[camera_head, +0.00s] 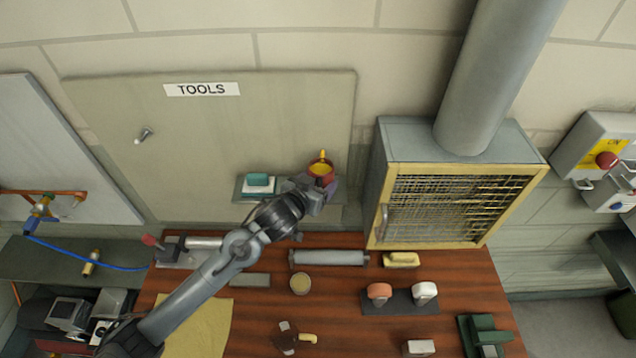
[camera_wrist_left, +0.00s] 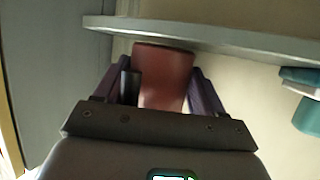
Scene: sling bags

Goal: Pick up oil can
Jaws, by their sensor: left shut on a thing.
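The oil can (camera_head: 320,168) is red with a yellow top and stands out at the right end of the small wall shelf (camera_head: 240,190). My left gripper (camera_head: 316,186) reaches up to it from below left and is shut on it. In the left wrist view the red body of the can (camera_wrist_left: 163,72) sits between the two dark fingers (camera_wrist_left: 165,92). The grey shelf edge (camera_wrist_left: 230,42) passes close to the can there; I cannot tell whether they touch. My right gripper is out of view.
A teal and white item (camera_head: 258,184) sits on the shelf, left of the can. A grey cabinet with a mesh front (camera_head: 440,205) stands to the right. The wooden table (camera_head: 345,320) below holds rollers, a round tin (camera_head: 300,284) and stamps (camera_head: 400,298).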

